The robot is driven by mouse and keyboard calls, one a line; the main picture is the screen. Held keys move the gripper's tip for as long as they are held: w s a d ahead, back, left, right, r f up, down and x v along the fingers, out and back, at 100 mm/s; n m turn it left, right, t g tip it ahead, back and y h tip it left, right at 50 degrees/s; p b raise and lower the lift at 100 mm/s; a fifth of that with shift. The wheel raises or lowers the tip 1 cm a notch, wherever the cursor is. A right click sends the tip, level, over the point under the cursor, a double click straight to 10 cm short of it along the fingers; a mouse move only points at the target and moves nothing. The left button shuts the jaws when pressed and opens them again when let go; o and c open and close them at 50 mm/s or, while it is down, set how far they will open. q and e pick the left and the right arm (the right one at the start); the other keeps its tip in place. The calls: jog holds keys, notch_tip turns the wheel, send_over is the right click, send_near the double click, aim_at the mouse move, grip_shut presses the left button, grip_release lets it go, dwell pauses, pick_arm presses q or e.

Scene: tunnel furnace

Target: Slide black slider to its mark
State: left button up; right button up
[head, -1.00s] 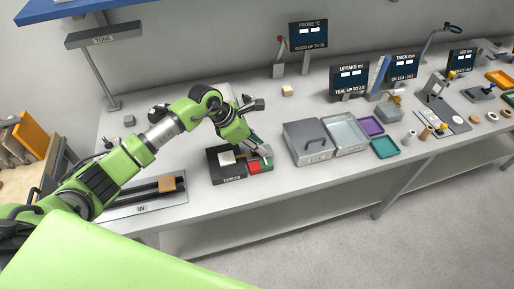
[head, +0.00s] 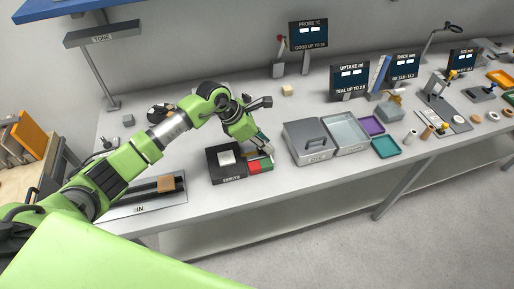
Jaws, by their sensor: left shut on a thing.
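The black box (head: 228,172) with a pale square on its top stands near the front edge of the bench, left of centre. A strip with a red part (head: 254,167) and a green part (head: 267,163) adjoins its right side. My left gripper (head: 264,147) reaches down over the back of this strip, with its fingers shut on a small dark thing there. That thing appears to be the black slider, but the fingers hide most of it. I cannot make out its mark. My right gripper is not in view.
A grey lidded box (head: 307,138) and an open pale tray (head: 346,133) stand just right of the strip. The IN rail (head: 145,200) with a tan block (head: 166,184) lies to the left. Purple and teal trays (head: 386,147) lie farther right.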

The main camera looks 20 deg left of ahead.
pick_arm(q)
jog(key=o, duration=1.6)
jog(key=p+v, duration=0.3)
jog(key=v, duration=0.2)
jog(key=shift+s+a+r, duration=0.1)
jog(key=shift+a+r, duration=0.05)
jog(key=shift+r, duration=0.2)
jog(key=shift+s+a+r+p, duration=0.3)
jog(key=shift+r+p, duration=0.1)
jog(key=shift+r, duration=0.15)
jog(key=shift+w, duration=0.1)
